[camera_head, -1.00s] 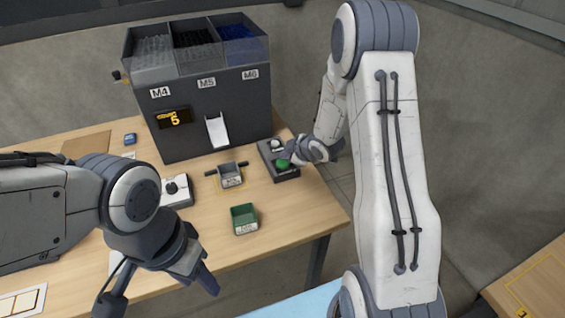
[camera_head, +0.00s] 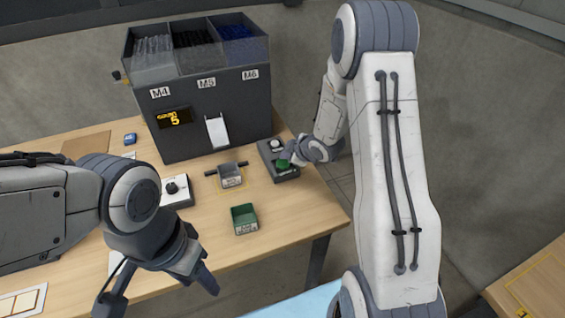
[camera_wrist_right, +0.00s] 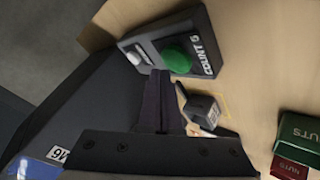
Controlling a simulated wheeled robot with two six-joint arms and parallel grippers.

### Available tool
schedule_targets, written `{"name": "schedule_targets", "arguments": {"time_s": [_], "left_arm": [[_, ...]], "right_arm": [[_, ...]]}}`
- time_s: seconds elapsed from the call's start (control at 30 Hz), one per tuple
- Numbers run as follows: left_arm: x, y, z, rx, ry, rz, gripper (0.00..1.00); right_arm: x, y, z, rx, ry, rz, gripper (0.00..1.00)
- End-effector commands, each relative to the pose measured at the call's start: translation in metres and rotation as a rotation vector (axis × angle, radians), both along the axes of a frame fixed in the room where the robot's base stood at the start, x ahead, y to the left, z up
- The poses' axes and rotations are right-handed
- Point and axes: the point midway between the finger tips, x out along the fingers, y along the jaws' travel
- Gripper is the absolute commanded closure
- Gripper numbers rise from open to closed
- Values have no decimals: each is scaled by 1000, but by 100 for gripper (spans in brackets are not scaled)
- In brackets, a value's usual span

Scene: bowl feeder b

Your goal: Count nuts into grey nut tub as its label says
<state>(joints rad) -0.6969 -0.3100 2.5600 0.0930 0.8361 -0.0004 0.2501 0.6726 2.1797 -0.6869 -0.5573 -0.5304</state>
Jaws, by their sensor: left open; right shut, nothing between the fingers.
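The grey nut tub (camera_head: 231,181) stands on the table in front of the feeder's chute; its label is too small to read. The feeder (camera_head: 205,105) has bins marked M4, M5 and M6, and its display (camera_head: 174,117) shows a 5. A dark button box (camera_head: 283,172) carries a white button (camera_head: 275,144) and a green button (camera_wrist_right: 177,55) beside the word COUNT. My right gripper (camera_wrist_right: 160,73) is shut and empty, its tips close by the green button; contact cannot be told. My left gripper (camera_head: 207,284) is open and empty at the table's front edge.
A green tub (camera_head: 244,226) stands in front of the grey tub. A white box with a dark knob (camera_head: 175,187) stands to the left. Table between them is clear.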

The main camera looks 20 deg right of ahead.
Motion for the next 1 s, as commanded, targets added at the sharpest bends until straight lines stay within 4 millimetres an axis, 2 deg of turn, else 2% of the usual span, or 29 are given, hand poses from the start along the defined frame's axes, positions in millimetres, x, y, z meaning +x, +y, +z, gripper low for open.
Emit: {"name": "schedule_targets", "arguments": {"time_s": [0.5, 1.0], "left_arm": [[0, 0, -9, 0, 0, 0, 50], [0, 0, -10, 0, 0, 0, 50]], "right_arm": [[0, 0, -9, 0, 0, 0, 100], [0, 0, -10, 0, 0, 0, 100]]}}
